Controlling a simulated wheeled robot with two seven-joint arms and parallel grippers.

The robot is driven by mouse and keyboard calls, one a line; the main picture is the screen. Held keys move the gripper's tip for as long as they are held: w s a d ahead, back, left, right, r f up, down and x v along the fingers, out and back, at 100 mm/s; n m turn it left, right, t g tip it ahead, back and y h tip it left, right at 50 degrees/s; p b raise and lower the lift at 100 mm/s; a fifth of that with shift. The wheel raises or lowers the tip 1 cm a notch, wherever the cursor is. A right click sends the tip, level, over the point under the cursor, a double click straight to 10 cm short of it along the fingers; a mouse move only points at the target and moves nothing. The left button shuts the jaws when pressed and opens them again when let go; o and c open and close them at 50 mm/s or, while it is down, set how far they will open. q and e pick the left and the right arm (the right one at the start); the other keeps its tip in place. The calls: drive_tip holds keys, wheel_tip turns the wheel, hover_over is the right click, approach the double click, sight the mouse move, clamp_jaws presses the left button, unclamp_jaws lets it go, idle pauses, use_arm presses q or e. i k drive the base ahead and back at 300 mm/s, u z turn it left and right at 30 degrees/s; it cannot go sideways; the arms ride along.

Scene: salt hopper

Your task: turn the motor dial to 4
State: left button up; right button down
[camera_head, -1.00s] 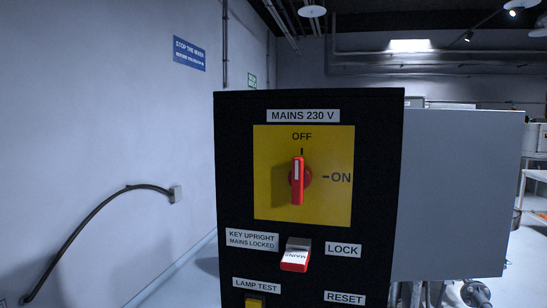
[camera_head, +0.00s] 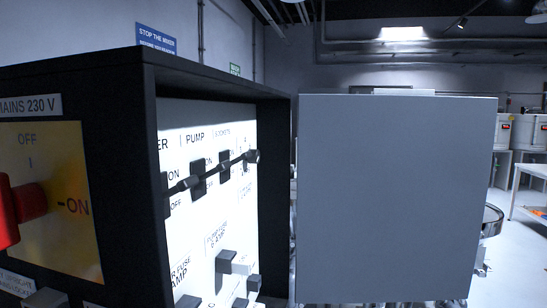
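No motor dial can be made out in this view. A black control cabinet (camera_head: 118,150) fills the left side, seen at an angle from its right. Its front carries a yellow mains plate (camera_head: 75,175) marked OFF and ON, with a red mains switch handle (camera_head: 12,215) cut by the left edge. The cabinet's side is open onto a white inner panel (camera_head: 205,220). The panel has black breaker switches (camera_head: 198,180) under labels such as PUMP, and a dark bar runs across them. Below are grey fuse parts (camera_head: 230,262). Neither of my grippers shows.
A large grey door or panel (camera_head: 395,195) stands right of the cabinet opening and hides what is behind it. Pale machines (camera_head: 525,132) and a white table (camera_head: 530,200) stand farther right. Floor shows clear at the far right.

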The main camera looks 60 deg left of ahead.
sight(255, 159)
drive_tip(key=u, duration=1.6)
